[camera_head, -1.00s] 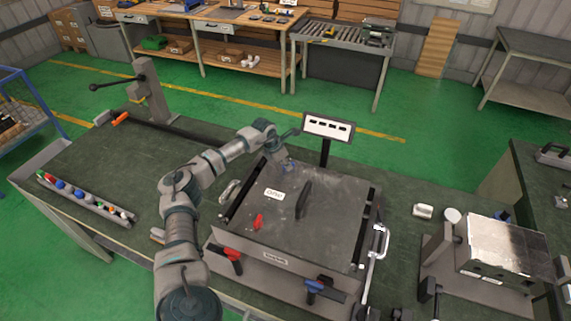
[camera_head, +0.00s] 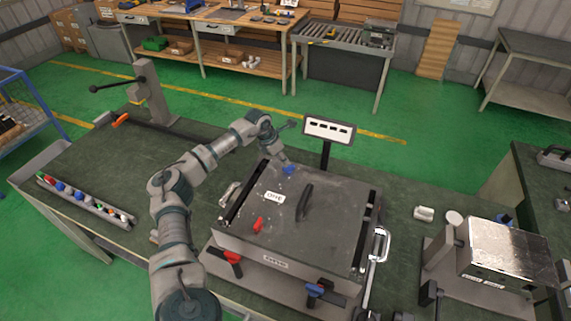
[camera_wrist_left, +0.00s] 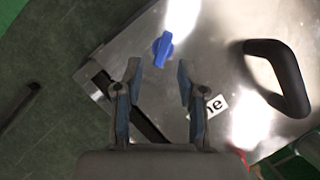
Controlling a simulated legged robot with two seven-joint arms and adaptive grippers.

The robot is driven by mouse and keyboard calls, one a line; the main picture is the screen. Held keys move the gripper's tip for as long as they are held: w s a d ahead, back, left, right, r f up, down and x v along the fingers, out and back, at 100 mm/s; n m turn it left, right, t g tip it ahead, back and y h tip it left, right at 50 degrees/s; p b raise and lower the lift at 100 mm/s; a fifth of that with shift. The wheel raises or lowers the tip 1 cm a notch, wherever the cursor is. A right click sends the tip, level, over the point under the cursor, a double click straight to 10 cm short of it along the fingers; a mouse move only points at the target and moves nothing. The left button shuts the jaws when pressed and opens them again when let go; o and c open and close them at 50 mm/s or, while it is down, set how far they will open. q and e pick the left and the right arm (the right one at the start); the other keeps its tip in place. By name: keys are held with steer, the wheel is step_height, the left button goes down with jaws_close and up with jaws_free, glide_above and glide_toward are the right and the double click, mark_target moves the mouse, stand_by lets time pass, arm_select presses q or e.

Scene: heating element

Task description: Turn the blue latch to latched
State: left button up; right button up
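The small blue latch (camera_head: 288,169) sits at the far left corner of the grey box lid (camera_head: 325,225). In the left wrist view the blue latch (camera_wrist_left: 162,48) lies just beyond the fingertips, roughly midway between them, with its narrow end pointing down and slightly left. My left gripper (camera_head: 281,159) hangs over that corner, close to the latch. In the wrist view the left gripper (camera_wrist_left: 156,72) has its two fingers spread apart with nothing between them. Whether it touches the lid cannot be told. My right gripper is not seen.
The lid carries a black arched handle (camera_head: 304,202) and a red latch (camera_head: 258,224). Red (camera_head: 232,257) and blue (camera_head: 322,293) handles are on the box front. A small display (camera_head: 328,130) stands behind the box. The left bench top is mostly clear.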

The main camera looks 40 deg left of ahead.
mark_target(292, 170)
arm_select(q)
steer(key=v, duration=0.6)
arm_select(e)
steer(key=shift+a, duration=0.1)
arm_select(q)
steer(key=shift+a+r, duration=0.15)
step_height(292, 170, up, 4)
steer(key=a+m+h+b, duration=0.1)
steer(key=a+m+b, duration=0.1)
steer(key=m+b, duration=0.3)
steer(key=shift+n+g, duration=0.4)
steer(key=shift+n, duration=0.3)
steer(key=b+x, duration=0.2)
steer(key=x, duration=1.4)
steer(key=shift+s+d, duration=0.2)
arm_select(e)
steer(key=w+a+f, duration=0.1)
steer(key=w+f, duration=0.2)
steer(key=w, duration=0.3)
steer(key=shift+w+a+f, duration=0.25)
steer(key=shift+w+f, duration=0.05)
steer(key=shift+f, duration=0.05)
arm_select(q)
jaws_close()
